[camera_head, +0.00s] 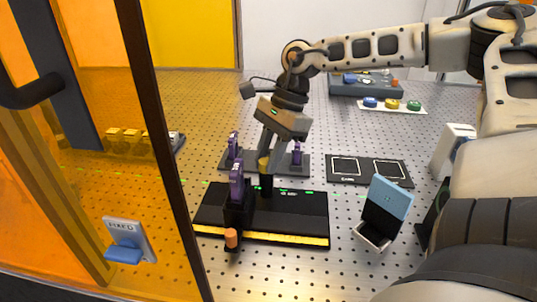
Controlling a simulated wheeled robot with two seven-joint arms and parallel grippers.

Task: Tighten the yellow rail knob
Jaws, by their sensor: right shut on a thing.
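The yellow rail knob (264,163) stands upright on a black post on the black base plate with a yellow front edge (290,239). My right gripper (265,155) points down from above and is shut on the yellow knob. Its fingers cover part of the knob. My left gripper does not show in the head view.
Purple-topped holders stand around the knob: one in front (237,182), others behind (233,145). An orange knob (231,238) sits at the base's front. A light-blue-lidded box (388,200) stands right. An orange panel with a dark frame (165,150) blocks the left side.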

